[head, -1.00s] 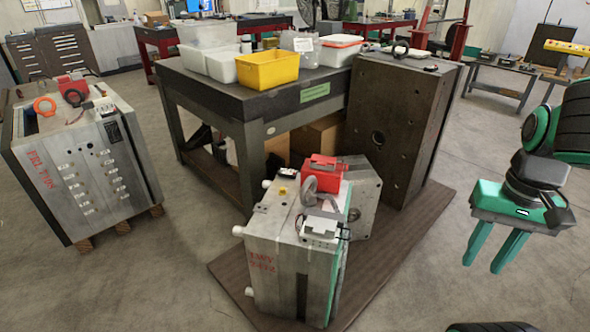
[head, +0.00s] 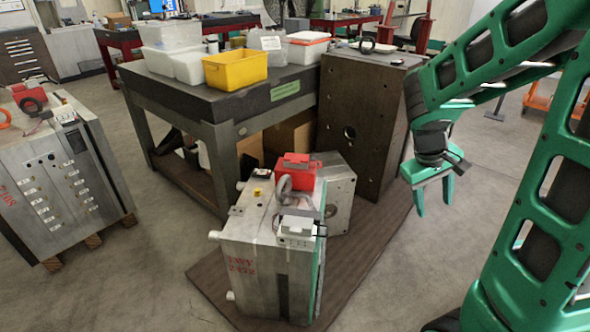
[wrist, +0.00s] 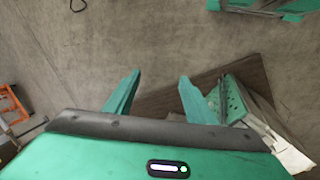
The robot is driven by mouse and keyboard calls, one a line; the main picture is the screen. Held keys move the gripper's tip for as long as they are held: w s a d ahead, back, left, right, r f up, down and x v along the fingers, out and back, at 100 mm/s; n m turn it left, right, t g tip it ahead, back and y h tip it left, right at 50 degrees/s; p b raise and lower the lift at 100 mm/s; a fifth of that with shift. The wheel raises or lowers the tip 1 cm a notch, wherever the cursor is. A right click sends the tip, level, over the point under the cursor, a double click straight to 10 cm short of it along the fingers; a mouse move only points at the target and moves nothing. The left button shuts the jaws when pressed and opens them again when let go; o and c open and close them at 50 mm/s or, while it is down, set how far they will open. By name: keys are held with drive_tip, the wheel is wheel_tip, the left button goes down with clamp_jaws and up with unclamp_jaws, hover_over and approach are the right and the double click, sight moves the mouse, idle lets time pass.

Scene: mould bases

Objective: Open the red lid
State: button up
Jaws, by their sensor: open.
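A red box with a red lid (head: 296,160) sits on top of the grey mould base (head: 262,262) in the middle of the head view. The lid looks shut, though its edge is small to see. My gripper (head: 433,205) is open and empty, pointing down, to the right of the red box and apart from it. In the wrist view, my gripper (wrist: 160,76) has its two green fingers spread above the floor. The edge of a mould base with a green plate (wrist: 232,100) shows at the right there. The red lid is not seen in the wrist view.
Another mould base (head: 70,175) at the left carries a second red box (head: 27,93). A dark table (head: 235,100) with a yellow bin (head: 236,72) and white bins stands behind. A tall dark block (head: 365,120) stands beside my gripper. Floor is free at the front left.

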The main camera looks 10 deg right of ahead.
drive_tip(key=w+f+n+t+h, duration=0.1)
drive_tip(key=w+f+n+h, duration=0.15)
drive_tip(key=w, duration=0.35)
drive_tip(key=w+f+n+h, duration=0.2)
drive_tip(key=w+n, duration=0.1)
drive_tip(key=w, duration=0.3)
drive_tip(key=n+t+y, duration=0.1)
drive_tip(key=n+t, duration=1.5)
drive_tip(key=n, duration=1)
approach(294, 163)
drive_tip(key=x, duration=0.7)
drive_tip(key=shift+w+d+f, duration=0.1)
drive_tip(key=shift+w+d, duration=0.1)
drive_tip(key=shift+w, duration=0.1)
clamp_jaws()
drive_tip(key=shift+a, duration=0.1)
